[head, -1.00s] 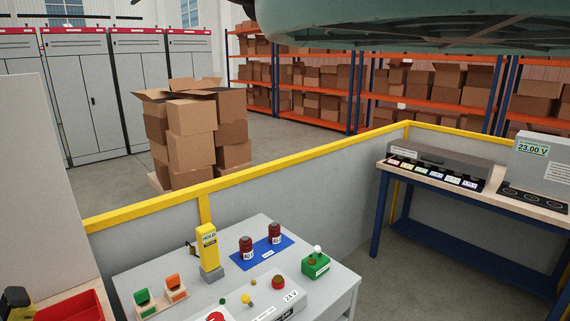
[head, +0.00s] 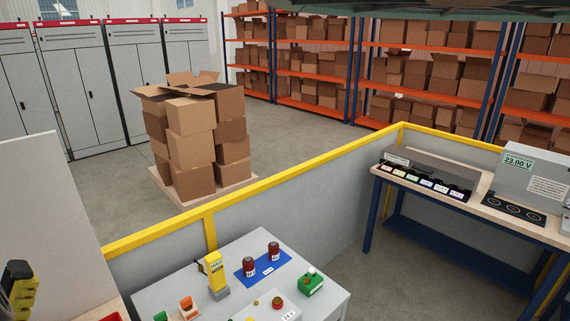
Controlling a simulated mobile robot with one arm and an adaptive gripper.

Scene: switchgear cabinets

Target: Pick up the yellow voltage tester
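The yellow voltage tester (head: 214,268) stands upright in a small grey holder (head: 219,293) on the light grey table (head: 172,286), low in the head view. Its front has a small display and dark lettering. My gripper is not in view. A part of my own body crosses the top edge of the picture, far above the tester. Nothing hides the tester's front.
Beside the tester lies a blue mat (head: 262,266) with two dark red cylinders. A green box (head: 310,284) and orange holder (head: 188,306) are nearby. A yellow-topped barrier (head: 300,180) runs behind the table. A workbench (head: 480,206) stands at right.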

